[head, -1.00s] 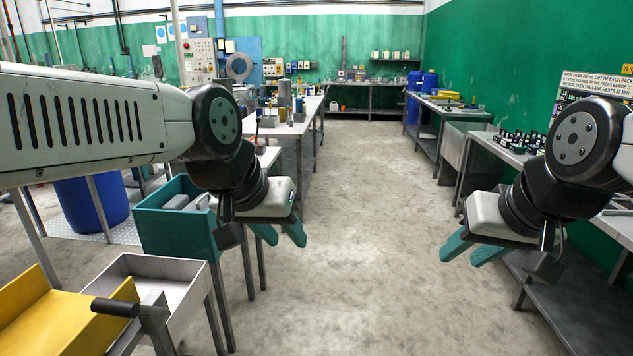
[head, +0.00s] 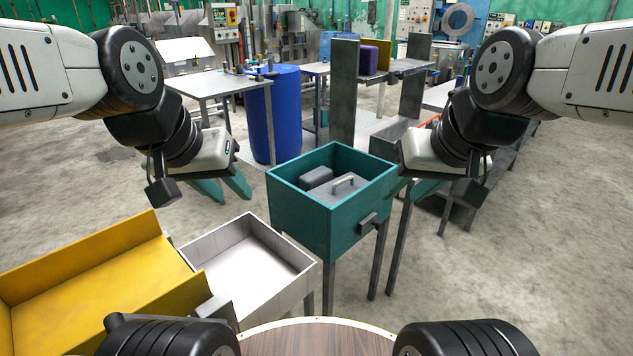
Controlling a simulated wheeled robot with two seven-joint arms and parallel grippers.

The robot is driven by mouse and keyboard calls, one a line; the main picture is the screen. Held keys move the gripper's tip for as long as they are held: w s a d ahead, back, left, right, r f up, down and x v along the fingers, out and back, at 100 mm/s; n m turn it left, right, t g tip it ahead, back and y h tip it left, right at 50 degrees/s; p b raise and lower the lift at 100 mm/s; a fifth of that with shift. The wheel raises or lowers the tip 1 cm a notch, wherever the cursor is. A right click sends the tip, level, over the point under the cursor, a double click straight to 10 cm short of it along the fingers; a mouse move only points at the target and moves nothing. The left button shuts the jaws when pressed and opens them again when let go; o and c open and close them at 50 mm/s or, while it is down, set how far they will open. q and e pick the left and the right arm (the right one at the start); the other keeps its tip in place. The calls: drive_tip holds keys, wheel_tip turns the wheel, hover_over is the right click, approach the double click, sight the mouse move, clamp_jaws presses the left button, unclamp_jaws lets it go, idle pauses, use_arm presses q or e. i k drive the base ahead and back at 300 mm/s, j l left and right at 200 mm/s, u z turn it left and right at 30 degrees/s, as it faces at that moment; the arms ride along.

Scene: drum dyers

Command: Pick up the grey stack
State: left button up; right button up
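A grey block (head: 316,179) and a flat grey piece with a bar handle (head: 343,188) lie side by side inside a teal bin (head: 331,226) on legs, ahead of me. They are the grey items I see closest; I cannot tell whether they form a stack. My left gripper (head: 221,187) is open and empty, in the air left of the bin. My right gripper (head: 417,188) hangs at the bin's right side, its teal fingers partly lost against the bin; it looks open and empty. Neither gripper touches the grey items.
A white tray (head: 298,262) and a yellow chute (head: 110,285) stand in front of the bin to the left. Behind are a blue drum (head: 284,115), a metal table (head: 222,84) and a shelf holding a purple item (head: 369,57). Floor at the right is open.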

sight(319, 176)
drive_tip(key=i+l, duration=0.3)
drive_tip(key=i, duration=0.15)
drive_tip(key=i+l+u, duration=0.25)
drive_tip(key=u, duration=0.25)
drive_tip(key=i+l+u, duration=0.3)
drive_tip(key=u, duration=0.15)
drive_tip(key=l+u, duration=0.1)
drive_tip(key=u, duration=0.7)
